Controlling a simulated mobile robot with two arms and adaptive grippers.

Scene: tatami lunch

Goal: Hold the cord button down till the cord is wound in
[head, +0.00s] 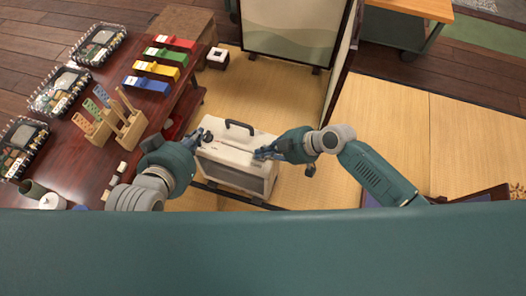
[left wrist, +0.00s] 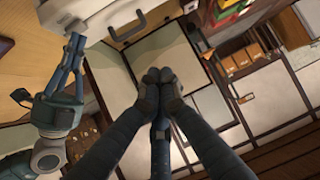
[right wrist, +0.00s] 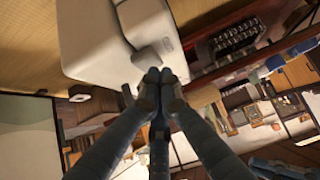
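The white box-shaped appliance (head: 225,152) with a dark carry handle (head: 240,127) stands on the tatami between my grippers. Part of it shows at the top of the left wrist view (left wrist: 93,18) and the right wrist view (right wrist: 95,45). My right gripper (head: 258,155) is shut, its tips over the appliance's top. In the right wrist view its tips (right wrist: 157,76) are at or just below a grey tab (right wrist: 152,52) on the appliance; contact is unclear. My left gripper (head: 205,137) is shut and empty beside the appliance's left end; its tips show together (left wrist: 158,76). I cannot make out a cord.
A dark red low table (head: 70,150) on the left carries coloured blocks (head: 160,68), wooden holders (head: 120,120) and packed trays (head: 60,90). A folding screen (head: 292,30) stands behind the appliance. Open tatami (head: 390,110) lies to the right.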

